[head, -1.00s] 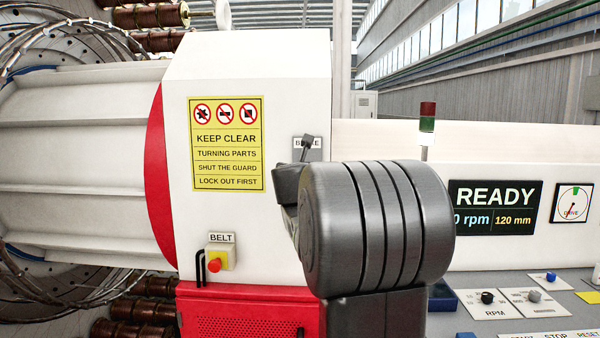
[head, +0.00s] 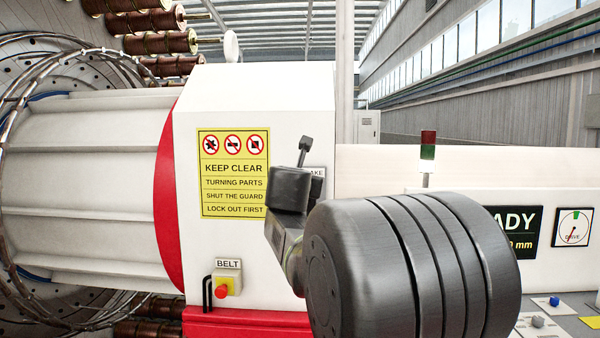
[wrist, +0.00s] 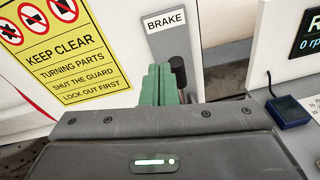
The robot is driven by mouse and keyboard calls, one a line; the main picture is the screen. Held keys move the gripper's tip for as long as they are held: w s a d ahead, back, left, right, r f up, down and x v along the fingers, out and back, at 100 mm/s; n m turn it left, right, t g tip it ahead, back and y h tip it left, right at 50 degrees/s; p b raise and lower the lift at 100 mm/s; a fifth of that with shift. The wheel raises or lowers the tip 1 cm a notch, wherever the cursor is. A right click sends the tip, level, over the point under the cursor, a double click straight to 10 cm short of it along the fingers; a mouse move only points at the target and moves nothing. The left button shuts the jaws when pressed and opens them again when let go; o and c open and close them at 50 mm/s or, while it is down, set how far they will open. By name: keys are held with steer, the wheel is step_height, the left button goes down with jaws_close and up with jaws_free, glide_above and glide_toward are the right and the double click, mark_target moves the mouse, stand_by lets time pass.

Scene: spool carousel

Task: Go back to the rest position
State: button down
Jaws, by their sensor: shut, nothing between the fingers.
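My gripper (wrist: 162,85) shows in the wrist view as two green fingers, closed together with nothing between them. They point toward the grey brake plate (wrist: 165,55) with its BRAKE label (wrist: 166,21). The black brake lever knob (wrist: 178,68) stands just right of the fingertips; whether they touch cannot be told. In the head view my dark arm covers most of the brake plate (head: 318,174), and the fingers are hidden.
The yellow warning sign (head: 234,173) and red BELT button (head: 222,290) are on the white housing (head: 270,95). A large drum (head: 90,190) with spools (head: 150,22) is at left. At right are the display (head: 520,235), signal lamp (head: 428,145) and control panel (head: 572,312).

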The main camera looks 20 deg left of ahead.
steer(key=shift+r, duration=0.3)
steer(key=shift+s, duration=0.1)
steer(key=shift+f, duration=0.1)
